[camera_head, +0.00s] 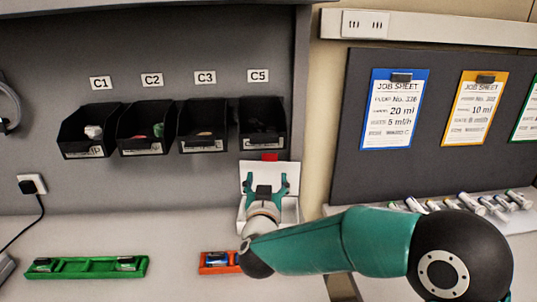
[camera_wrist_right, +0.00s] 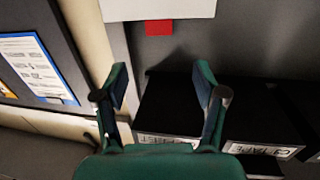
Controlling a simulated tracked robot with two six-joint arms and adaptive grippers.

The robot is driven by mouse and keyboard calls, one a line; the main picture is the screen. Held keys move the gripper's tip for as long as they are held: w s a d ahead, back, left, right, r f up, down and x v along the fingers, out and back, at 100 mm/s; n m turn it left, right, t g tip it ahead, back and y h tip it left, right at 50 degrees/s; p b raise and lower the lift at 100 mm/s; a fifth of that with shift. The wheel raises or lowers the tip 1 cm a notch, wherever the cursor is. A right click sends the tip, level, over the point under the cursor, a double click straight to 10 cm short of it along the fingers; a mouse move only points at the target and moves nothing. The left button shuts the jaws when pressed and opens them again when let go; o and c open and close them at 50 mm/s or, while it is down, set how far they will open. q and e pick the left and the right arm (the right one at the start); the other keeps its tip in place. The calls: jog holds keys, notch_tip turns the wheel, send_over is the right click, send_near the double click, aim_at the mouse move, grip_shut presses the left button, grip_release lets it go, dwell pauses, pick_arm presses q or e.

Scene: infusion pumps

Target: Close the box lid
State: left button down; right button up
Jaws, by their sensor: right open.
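The white box (camera_head: 291,214) stands on the bench below bin C5, with its front largely hidden by my right arm. Its white lid (camera_head: 289,169) is raised, standing up at the back, with a red tab (camera_head: 270,157) at its top edge. In the right wrist view the lid (camera_wrist_right: 158,10) shows at the top edge with the red tab (camera_wrist_right: 159,27). My right gripper (camera_head: 264,180) is open in front of the lid. Its spread fingers (camera_wrist_right: 163,88) have nothing between them. Whether they touch the lid cannot be told. My left gripper is out of view.
Black bins C1 (camera_head: 88,143), C2 (camera_head: 142,147), C3 (camera_head: 203,145) and C5 (camera_head: 263,138) hang on the wall behind. A green tray (camera_head: 88,268) and an orange tray (camera_head: 232,268) lie on the bench. Several syringes (camera_head: 483,203) lie at right. Bench space between the trays is clear.

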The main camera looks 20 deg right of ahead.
aim_at(270, 155)
jog(key=p+x, duration=0.2)
jog(key=x, duration=0.9)
jog(key=shift+w+d+f+p, duration=0.1)
jog(key=shift+w+d+p, duration=0.1)
jog(key=shift+w+p, duration=0.15)
grip_shut()
